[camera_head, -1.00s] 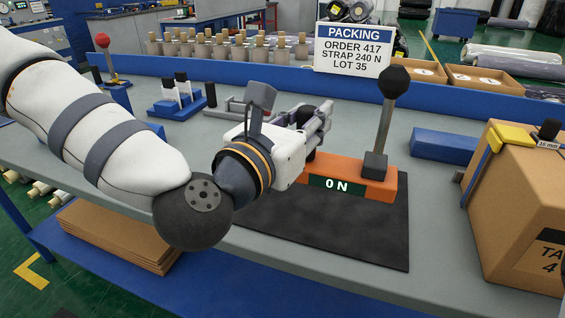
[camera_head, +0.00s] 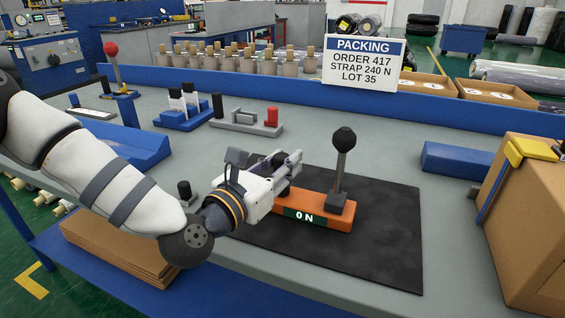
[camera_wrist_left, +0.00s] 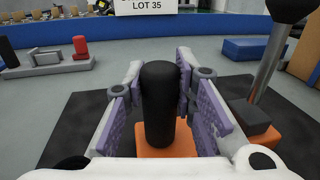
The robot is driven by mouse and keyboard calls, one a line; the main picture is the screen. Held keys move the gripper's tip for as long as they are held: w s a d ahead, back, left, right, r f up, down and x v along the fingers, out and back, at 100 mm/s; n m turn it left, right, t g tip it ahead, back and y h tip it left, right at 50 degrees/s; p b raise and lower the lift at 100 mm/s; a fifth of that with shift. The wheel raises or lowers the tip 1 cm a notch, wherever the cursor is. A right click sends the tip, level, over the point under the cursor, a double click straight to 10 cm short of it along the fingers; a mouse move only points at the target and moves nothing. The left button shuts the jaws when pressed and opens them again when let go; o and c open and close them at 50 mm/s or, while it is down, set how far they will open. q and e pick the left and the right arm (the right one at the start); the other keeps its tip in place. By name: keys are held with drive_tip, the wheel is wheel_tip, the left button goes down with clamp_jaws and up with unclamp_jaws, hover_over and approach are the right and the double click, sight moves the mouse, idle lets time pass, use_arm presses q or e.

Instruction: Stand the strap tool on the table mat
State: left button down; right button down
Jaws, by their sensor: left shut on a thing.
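The tool is upright and over the black table mat (camera_head: 385,245). I cannot tell whether its base touches the mat. The gripper hides the tool's left end in the head view.
A cardboard box (camera_head: 530,225) with a yellow-topped tool stands at the right, near a blue block (camera_head: 457,160). A grey fixture with a red post (camera_head: 272,117) and a blue marker holder (camera_head: 184,118) stand behind. A packing sign (camera_head: 364,63) stands at the back.

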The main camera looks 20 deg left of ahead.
use_arm(q)
drive_tip(key=c, duration=1.7)
unclamp_jaws()
drive_tip(key=shift+f, duration=0.15)
drive_tip(key=o, duration=0.4)
